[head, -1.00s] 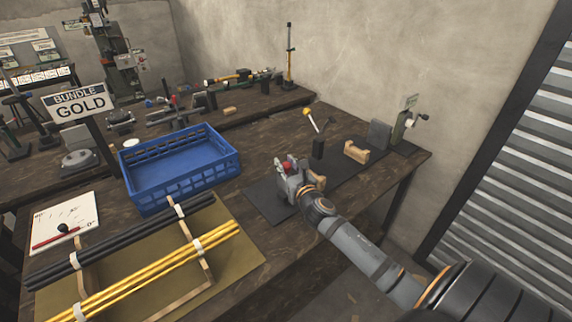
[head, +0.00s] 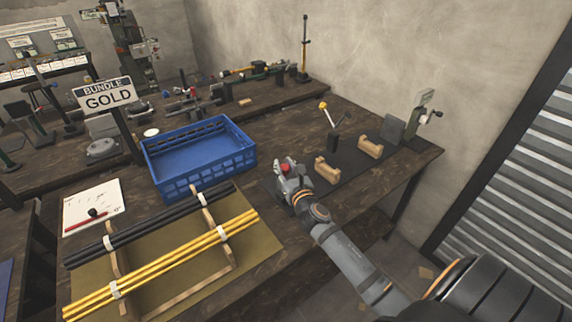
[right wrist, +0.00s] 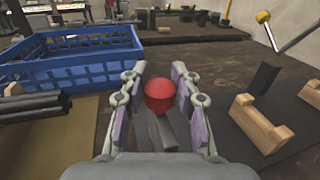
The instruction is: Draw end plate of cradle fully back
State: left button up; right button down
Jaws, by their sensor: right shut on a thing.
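My right gripper (head: 288,172) is shut on a red knob (right wrist: 160,94), with a finger on each side of it in the right wrist view. A dark grey piece (right wrist: 152,130) shows below the knob, partly hidden by the gripper. I cannot tell how it joins the cradle's end plate. The cradle's two wooden saddles (head: 327,169) (head: 370,147) stand on a dark mat (head: 350,160), to the right of the gripper. A grey upright plate (head: 391,129) stands at the mat's far end. My left gripper is not in view.
A blue crate (head: 198,182) stands left of the gripper. Black rods (head: 150,228) and yellow rods (head: 165,262) lie on a wooden rack nearer. A dark block with a yellow-knobbed lever (head: 328,118) stands behind the saddles. A crank device (head: 420,118) stands at the far right.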

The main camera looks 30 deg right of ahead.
jog(key=c, duration=1.3)
grip_release()
jog(key=shift+s+a+f, duration=0.1)
jog(key=shift+f, duration=0.2)
jog(key=o, duration=0.3)
jog(key=shift+a+r, duration=0.15)
jog(key=shift+r, duration=0.1)
jog(key=shift+o, duration=0.2)
jog(key=shift+s+f, duration=0.1)
jog(key=shift+s, duration=0.25)
jog(key=s+a, duration=0.2)
jog(key=s, duration=0.9)
jog(key=shift+s, duration=0.1)
